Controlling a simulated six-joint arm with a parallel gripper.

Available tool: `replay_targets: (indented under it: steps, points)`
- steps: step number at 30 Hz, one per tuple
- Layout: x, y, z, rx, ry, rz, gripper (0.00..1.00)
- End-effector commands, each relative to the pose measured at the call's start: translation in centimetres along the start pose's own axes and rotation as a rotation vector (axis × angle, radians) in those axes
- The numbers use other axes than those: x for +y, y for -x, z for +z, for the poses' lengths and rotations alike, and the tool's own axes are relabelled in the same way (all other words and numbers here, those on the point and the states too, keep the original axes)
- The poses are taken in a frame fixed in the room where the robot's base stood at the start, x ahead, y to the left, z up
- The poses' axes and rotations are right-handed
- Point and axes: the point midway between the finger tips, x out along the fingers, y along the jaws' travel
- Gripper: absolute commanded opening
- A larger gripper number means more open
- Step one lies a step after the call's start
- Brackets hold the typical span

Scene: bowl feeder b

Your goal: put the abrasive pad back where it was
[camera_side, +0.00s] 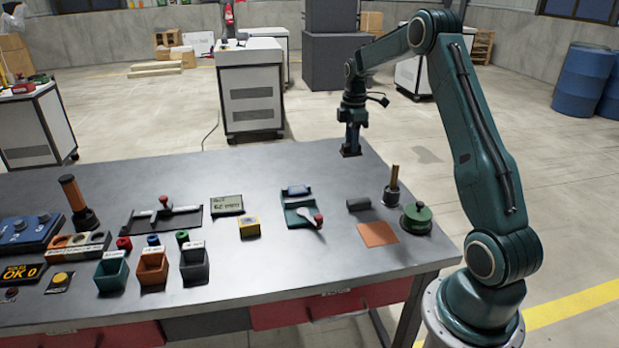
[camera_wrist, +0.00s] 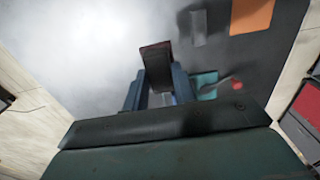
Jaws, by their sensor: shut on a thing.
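My gripper (camera_side: 351,142) is near the far right edge of the table, shut on a small dark reddish-brown block, which I take to be the abrasive pad (camera_side: 350,152). In the wrist view the pad (camera_wrist: 156,66) sticks out between the two blue fingers (camera_wrist: 158,88). The pad is low over the table's far edge; I cannot tell whether it touches the top. A flat orange square (camera_side: 378,234) lies bare at the table's right side, well nearer the side camera than my gripper; it also shows in the wrist view (camera_wrist: 251,15).
A post on a base (camera_side: 393,188) and a green round part (camera_side: 416,216) stand right. Several bins and controls fill the left. The far table strip is clear.

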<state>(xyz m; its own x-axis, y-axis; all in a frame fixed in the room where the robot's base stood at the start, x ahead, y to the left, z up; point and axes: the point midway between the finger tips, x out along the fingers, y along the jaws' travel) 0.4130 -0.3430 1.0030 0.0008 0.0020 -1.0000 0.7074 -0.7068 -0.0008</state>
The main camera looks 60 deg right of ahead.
Motion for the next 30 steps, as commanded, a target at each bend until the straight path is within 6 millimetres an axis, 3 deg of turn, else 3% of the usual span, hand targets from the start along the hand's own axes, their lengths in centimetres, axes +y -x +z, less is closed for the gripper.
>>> replay_targets:
  steps: [12,17,26,30]
  points:
    - [0.0,-7.6,0.0,0.0,0.0,-0.001,0.05]
    - [0.0,-8.9,0.0,0.0,0.0,0.0,0.05]
    - [0.0,-9.5,0.0,0.0,0.0,0.001,0.05]
    - [-0.1,-10.9,0.0,0.0,0.0,-0.002,0.05]
